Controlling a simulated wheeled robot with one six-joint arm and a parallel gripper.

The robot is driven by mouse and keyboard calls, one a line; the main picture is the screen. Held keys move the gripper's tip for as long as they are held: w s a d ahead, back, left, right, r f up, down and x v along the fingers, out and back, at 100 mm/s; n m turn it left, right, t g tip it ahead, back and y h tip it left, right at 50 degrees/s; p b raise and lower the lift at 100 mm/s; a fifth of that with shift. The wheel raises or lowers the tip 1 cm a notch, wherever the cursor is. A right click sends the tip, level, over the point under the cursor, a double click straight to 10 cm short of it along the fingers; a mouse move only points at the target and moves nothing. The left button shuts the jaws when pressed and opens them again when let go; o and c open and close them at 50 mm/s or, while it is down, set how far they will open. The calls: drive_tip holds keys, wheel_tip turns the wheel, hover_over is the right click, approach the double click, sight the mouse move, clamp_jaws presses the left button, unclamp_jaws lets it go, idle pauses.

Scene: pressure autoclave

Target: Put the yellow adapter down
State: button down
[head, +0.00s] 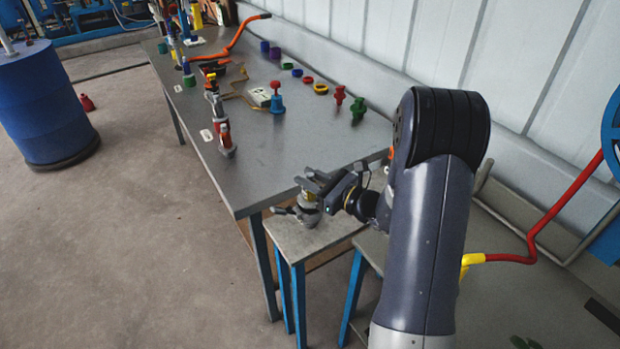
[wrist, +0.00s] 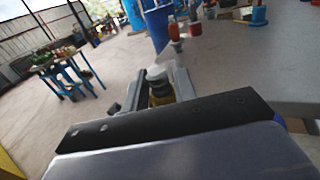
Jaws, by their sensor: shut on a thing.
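The yellow adapter (head: 309,197) shows in the head view as a small grey piece with a yellow band, partly covered by my fingers. In the wrist view the yellow adapter (wrist: 160,91) has a pale top and stands between the jaws. My gripper (head: 312,187) is shut on it, at the near end of the long table and over a small low stand (head: 330,232) with blue legs. I cannot tell whether the adapter touches the stand's top.
The long grey table (head: 275,145) carries several coloured fittings along its wall side and tools along its left edge. Its near right part is bare. A blue drum (head: 42,105) stands on the floor at left. A red pipe (head: 555,215) runs at right.

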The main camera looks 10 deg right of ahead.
drive_tip(key=shift+f, duration=0.25)
drive_tip(key=c, duration=1.1)
unclamp_jaws()
drive_tip(key=shift+c, duration=0.2)
drive_tip(key=shift+r, duration=0.15)
drive_tip(key=shift+r, duration=0.2)
drive_tip(key=b+v, duration=0.1)
drive_tip(key=v, duration=1.1)
drive_tip(key=x, duration=0.8)
drive_tip(key=f+x, duration=0.1)
drive_tip(key=x, duration=0.3)
drive_tip(key=shift+p, duration=0.3)
drive_tip(key=shift+r+p, duration=0.3)
drive_tip(key=shift+r, duration=0.1)
